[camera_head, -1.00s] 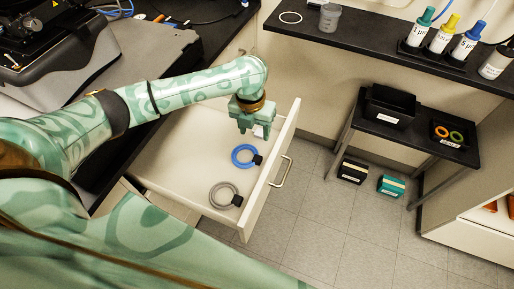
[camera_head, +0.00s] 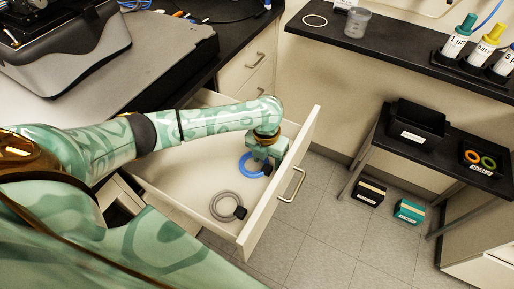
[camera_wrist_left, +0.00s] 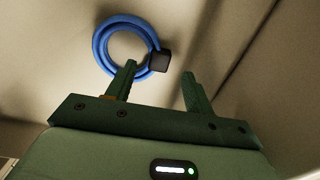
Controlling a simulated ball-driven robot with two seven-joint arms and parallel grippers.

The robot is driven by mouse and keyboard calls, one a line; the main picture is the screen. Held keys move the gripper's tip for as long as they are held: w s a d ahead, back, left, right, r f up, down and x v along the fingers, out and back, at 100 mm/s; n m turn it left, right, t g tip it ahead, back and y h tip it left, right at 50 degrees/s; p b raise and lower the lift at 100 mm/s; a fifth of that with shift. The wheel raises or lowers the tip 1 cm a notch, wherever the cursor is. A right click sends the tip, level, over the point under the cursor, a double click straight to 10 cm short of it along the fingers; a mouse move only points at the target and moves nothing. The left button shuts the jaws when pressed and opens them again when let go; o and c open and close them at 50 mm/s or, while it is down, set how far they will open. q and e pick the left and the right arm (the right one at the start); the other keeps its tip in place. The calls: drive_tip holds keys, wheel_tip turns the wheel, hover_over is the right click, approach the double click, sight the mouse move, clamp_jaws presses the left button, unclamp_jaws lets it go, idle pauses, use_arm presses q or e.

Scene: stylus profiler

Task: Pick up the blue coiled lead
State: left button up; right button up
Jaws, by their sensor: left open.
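The blue coiled lead (camera_head: 246,168) lies in the open drawer (camera_head: 187,161), near its front panel. It is a ring with a black block at one side. In the left wrist view the blue lead (camera_wrist_left: 97,46) is beyond the fingertips, with its black block (camera_wrist_left: 158,61) between and just ahead of them. My left gripper (camera_head: 262,160) is over the black-block side of the lead and hides part of it. In the wrist view the left gripper's fingers (camera_wrist_left: 160,70) are apart with nothing held between them. My right gripper is not in view.
A grey coiled lead (camera_head: 214,207) with a black block lies nearby in the same drawer. The drawer's front panel (camera_head: 281,181) stands up close to my left gripper. A side table (camera_head: 455,142) with a black bin (camera_head: 418,122) is at the right, beyond open floor.

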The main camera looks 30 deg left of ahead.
sight(267, 168)
use_arm(q)
wheel_tip(267, 168, down, 4)
drive_tip(key=shift+w+b, duration=0.1)
drive_tip(key=shift+b, duration=0.65)
drive_tip(key=shift+r, duration=0.15)
drive_tip(key=c, duration=1.1)
wheel_tip(267, 168, up, 10)
drive_tip(key=p, duration=0.5)
clamp_jaws()
